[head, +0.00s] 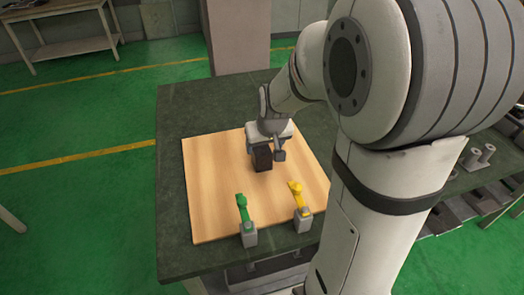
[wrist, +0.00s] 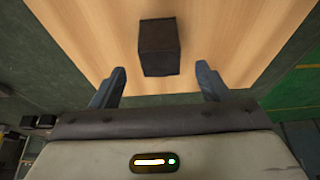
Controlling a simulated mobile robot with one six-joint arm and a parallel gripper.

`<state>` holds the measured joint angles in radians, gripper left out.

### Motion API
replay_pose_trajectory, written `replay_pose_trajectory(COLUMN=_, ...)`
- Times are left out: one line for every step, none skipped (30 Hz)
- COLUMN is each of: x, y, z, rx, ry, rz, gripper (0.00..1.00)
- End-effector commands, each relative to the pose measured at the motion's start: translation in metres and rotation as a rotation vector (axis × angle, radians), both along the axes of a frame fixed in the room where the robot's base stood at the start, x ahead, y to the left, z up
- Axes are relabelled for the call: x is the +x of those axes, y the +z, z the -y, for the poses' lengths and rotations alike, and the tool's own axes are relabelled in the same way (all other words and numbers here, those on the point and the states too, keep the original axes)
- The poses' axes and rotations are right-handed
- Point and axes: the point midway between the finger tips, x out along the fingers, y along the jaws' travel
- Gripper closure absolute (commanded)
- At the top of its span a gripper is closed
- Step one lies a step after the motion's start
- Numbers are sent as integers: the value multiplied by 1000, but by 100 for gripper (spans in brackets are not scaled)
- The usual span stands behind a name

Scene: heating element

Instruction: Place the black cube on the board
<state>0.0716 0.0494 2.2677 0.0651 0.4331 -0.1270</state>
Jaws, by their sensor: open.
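The black cube (head: 262,159) stands upright on the light wooden board (head: 212,190), near the board's middle. In the wrist view the cube (wrist: 159,47) sits on the board (wrist: 220,30) ahead of my gripper, between the lines of the two fingers. My gripper (wrist: 160,84) is open and its fingers are apart from each other, with nothing between the tips. In the head view my gripper (head: 270,150) is right by the cube, partly behind it. I cannot tell from these views whether a finger touches the cube.
The board lies on a dark table (head: 180,105). Bare board lies left of the cube. The floor is green.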

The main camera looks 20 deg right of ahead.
Motion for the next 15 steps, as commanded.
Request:
replay_pose_trajectory(x=-4, y=11, z=0, rx=-1, ry=0, rz=5, gripper=30)
replay_pose_trajectory(x=-6, y=17, z=0, rx=-1, ry=-1, rz=6, gripper=30)
replay_pose_trajectory(x=-8, y=23, z=0, rx=-1, ry=-1, rz=4, gripper=30)
replay_pose_trajectory(x=-10, y=27, z=0, rx=-1, ry=-1, rz=4, gripper=30)
replay_pose_trajectory(x=-12, y=31, z=0, rx=-1, ry=-1, rz=4, gripper=30)
replay_pose_trajectory(x=-14, y=35, z=0, rx=0, ry=-1, rz=3, gripper=30)
replay_pose_trajectory(x=-15, y=38, z=0, rx=0, ry=-1, rz=3, gripper=30)
replay_pose_trajectory(x=-16, y=41, z=0, rx=0, ry=-1, rz=2, gripper=30)
replay_pose_trajectory(x=-18, y=43, z=0, rx=0, ry=-1, rz=1, gripper=30)
replay_pose_trajectory(x=-19, y=45, z=0, rx=0, ry=-1, rz=0, gripper=30)
replay_pose_trajectory(x=-21, y=47, z=0, rx=0, ry=-1, rz=-1, gripper=30)
replay_pose_trajectory(x=-26, y=49, z=-1, rx=1, ry=-1, rz=-5, gripper=30)
replay_pose_trajectory(x=-32, y=51, z=-2, rx=2, ry=1, rz=-10, gripper=30)
replay_pose_trajectory(x=-40, y=53, z=-4, rx=2, ry=1, rz=-17, gripper=30)
replay_pose_trajectory(x=-53, y=56, z=-6, rx=3, ry=2, rz=-31, gripper=30)
